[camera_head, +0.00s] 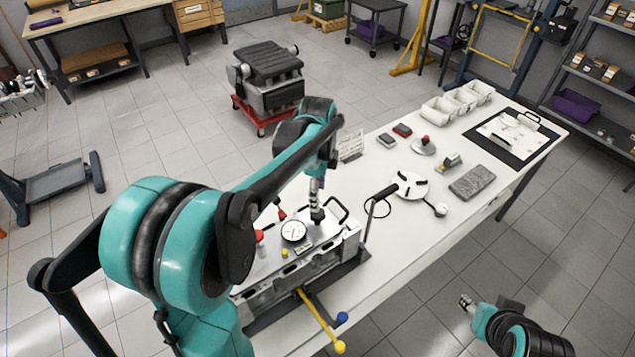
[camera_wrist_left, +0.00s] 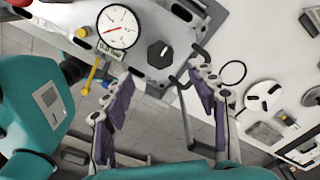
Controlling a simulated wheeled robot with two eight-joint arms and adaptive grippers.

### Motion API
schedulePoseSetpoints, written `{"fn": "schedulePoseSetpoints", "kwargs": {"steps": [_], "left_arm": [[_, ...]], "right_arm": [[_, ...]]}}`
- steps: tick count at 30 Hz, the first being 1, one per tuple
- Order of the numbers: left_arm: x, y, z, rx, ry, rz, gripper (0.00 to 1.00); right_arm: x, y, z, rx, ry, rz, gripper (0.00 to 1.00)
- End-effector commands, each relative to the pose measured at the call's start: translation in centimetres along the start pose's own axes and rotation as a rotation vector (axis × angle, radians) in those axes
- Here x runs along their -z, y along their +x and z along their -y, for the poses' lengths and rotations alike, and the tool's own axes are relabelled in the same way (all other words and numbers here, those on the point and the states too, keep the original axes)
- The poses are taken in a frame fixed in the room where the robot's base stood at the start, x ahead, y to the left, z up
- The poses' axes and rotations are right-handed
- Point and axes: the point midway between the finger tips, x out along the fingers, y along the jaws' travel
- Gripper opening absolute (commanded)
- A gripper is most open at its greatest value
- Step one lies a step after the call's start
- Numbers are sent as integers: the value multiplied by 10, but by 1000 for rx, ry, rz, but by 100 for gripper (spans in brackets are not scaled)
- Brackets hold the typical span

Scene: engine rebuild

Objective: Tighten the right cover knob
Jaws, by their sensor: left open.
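The engine cover (camera_head: 325,238) lies on the bench, with a gauge and several knobs on top. A black faceted knob (camera_head: 317,215) stands on its right part. My left gripper (camera_head: 316,192) hangs just above this knob. In the left wrist view, the black knob (camera_wrist_left: 160,53) lies ahead of my left gripper (camera_wrist_left: 163,70), between the lines of its fingers. Its purple-padded fingers are spread apart with nothing between them. The white dial gauge (camera_wrist_left: 117,27) is left of the knob. My right gripper (camera_head: 467,303) is off the bench at lower right; its jaw state is unclear.
Red knobs (camera_head: 259,237) and a black handle (camera_head: 338,209) rise from the cover near my left gripper. A yellow-ended bar (camera_head: 320,322) juts out in front. A white disc (camera_head: 409,186), a grey block (camera_head: 473,182) and white bins (camera_head: 458,102) sit farther right.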

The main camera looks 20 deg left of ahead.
Motion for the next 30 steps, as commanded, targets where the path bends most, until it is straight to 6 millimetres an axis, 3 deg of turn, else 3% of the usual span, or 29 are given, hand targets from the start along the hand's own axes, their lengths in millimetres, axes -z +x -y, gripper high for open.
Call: {"fn": "schedulePoseSetpoints", "kwargs": {"steps": [3,9,26,30], "left_arm": [[0,-23,0,0,0,0,58],[0,-44,0,0,0,0,58],[0,-47,-1,1,-2,0,58],[3,-43,-13,37,-78,-5,58]], "right_arm": [[0,0,0,0,0,0,40],[0,0,0,0,0,0,40],[0,0,0,0,0,0,40],[-5,6,0,0,0,0,40]]}}
